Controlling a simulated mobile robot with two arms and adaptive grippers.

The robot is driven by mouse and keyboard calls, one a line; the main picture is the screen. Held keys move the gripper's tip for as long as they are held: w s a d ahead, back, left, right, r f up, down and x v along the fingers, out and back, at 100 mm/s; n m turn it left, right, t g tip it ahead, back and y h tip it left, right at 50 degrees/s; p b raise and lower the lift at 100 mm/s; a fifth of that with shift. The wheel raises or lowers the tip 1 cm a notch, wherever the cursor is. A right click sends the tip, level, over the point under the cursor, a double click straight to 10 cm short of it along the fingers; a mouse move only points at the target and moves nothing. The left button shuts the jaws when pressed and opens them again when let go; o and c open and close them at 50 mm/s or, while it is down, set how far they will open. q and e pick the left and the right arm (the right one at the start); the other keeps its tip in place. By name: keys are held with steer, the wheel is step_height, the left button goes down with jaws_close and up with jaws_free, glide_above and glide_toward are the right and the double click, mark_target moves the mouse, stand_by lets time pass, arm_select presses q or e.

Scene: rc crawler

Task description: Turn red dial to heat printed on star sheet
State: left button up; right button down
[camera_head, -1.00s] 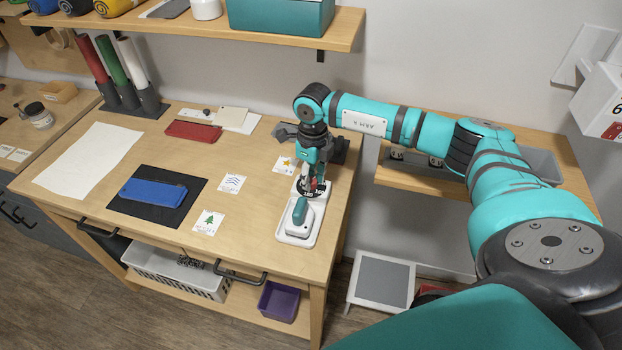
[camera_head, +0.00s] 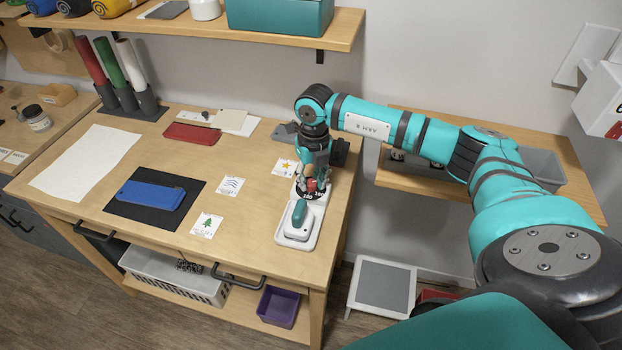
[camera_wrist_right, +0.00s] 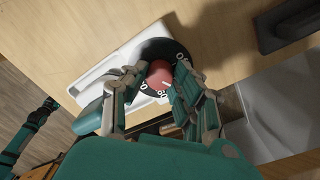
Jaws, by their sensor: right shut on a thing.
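The red dial (camera_wrist_right: 160,76) sits in a black ring with white numbers (camera_wrist_right: 178,52) on a white base (camera_head: 284,236). My right gripper (camera_wrist_right: 155,84) points down over it, its fingers shut on the dial from both sides. A short white mark shows on the dial; the fingers cover part of the numbers. The dial also shows between the fingers in the head view (camera_head: 312,185). The star sheet (camera_head: 285,168), a small white card with an orange star, lies just left of my right gripper; its print is too small to read. My left gripper (camera_wrist_right: 48,104) shows small and dark in the wrist view.
Wave (camera_head: 230,185) and tree (camera_head: 207,225) cards lie to the left. A blue object (camera_head: 150,195) lies on a black mat (camera_head: 185,213). A shelf (camera_head: 270,52) hangs above the table.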

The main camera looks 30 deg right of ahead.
mark_target(313, 181)
stand_by(0.3)
steer(key=c, duration=1)
jaws_free()
steer(key=r, duration=1.2)
steer(key=shift+d, duration=0.3)
